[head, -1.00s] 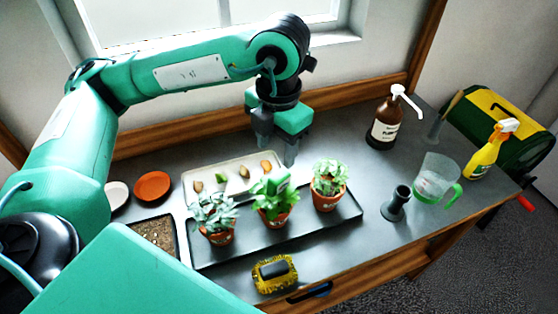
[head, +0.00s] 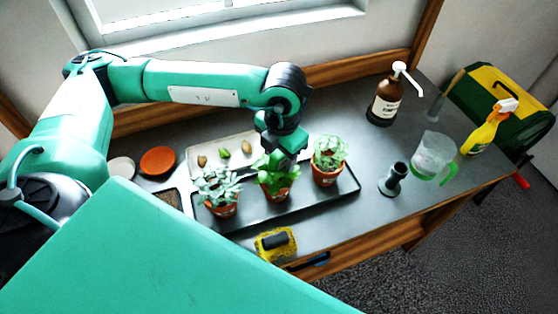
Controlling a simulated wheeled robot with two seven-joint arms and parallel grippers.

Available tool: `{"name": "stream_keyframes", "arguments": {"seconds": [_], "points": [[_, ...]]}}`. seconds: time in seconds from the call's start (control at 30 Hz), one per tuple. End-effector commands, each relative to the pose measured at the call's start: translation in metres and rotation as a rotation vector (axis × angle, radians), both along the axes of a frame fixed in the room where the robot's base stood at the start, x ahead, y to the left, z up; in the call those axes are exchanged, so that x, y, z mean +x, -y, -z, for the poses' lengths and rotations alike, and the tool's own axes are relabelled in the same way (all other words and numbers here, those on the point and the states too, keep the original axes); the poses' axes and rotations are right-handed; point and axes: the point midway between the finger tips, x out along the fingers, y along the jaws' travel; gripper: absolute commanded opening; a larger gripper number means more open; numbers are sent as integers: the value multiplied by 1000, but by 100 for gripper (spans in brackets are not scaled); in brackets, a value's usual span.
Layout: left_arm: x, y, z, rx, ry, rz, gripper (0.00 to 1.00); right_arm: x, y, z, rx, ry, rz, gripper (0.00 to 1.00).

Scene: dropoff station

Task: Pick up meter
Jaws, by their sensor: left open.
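My left gripper (head: 284,158) points down at the middle potted plant (head: 275,190), with its fingers among or just behind the upper leaves. It is open, but its fingertips are largely hidden by leaves. I cannot clearly make out the meter now; a green block-like head showed in this middle pot earlier, and that spot is now crowded by leaves and the gripper. I cannot tell whether the fingers touch it. My right gripper is not in view.
Plants stand left (head: 218,200) and right (head: 327,172) of the middle one on a black tray (head: 245,222). Behind is a pale tray (head: 205,151) with several small items.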

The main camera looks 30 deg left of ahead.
Motion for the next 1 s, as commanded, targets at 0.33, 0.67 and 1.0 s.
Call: {"name": "stream_keyframes", "arguments": {"seconds": [0.33,0.67,1.0], "points": [[0,-1,17,0,0,0,53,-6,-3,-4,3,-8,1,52],[-1,-1,16,0,0,0,3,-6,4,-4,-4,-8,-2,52],[0,-1,12,0,1,0,0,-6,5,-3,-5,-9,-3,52]]}}
